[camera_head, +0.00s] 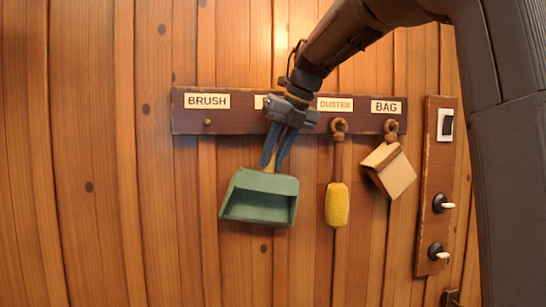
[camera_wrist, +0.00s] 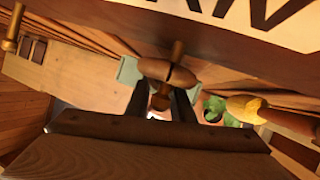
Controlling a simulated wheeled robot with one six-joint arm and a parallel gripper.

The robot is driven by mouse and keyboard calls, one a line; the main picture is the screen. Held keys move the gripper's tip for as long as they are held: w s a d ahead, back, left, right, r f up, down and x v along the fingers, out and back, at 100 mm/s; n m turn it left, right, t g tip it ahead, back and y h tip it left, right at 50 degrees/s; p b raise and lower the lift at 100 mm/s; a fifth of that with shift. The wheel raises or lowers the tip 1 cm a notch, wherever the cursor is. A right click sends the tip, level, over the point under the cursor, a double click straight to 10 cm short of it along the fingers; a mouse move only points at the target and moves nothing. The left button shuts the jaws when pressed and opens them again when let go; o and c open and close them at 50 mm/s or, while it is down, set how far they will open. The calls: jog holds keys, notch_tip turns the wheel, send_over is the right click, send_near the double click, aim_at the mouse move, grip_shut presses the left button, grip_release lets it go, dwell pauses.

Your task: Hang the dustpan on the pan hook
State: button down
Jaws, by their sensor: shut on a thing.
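The green dustpan (camera_head: 260,197) hangs below my gripper (camera_head: 270,160) in the head view, open side facing out. My gripper's blue fingers point down and are shut on its tan handle. In the wrist view, my gripper (camera_wrist: 160,103) holds the handle just below its rounded wooden top ring (camera_wrist: 165,73). The wooden pan hook (camera_wrist: 178,50) sticks out from the rack and meets this ring. I cannot tell for certain whether the ring is around the hook. In the head view my gripper hides the hook and most of the PAN label.
The dark rack (camera_head: 240,126) is fixed to a plank wall. The BRUSH peg (camera_head: 208,122) is empty. A yellow duster (camera_head: 337,203) and a beige bag (camera_head: 389,170) hang to the right. A switch panel (camera_head: 436,185) stands further right. The wall left of the dustpan is clear.

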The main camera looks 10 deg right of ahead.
jog(key=c, duration=1.5)
grip_release()
jog(key=shift+o, duration=0.2)
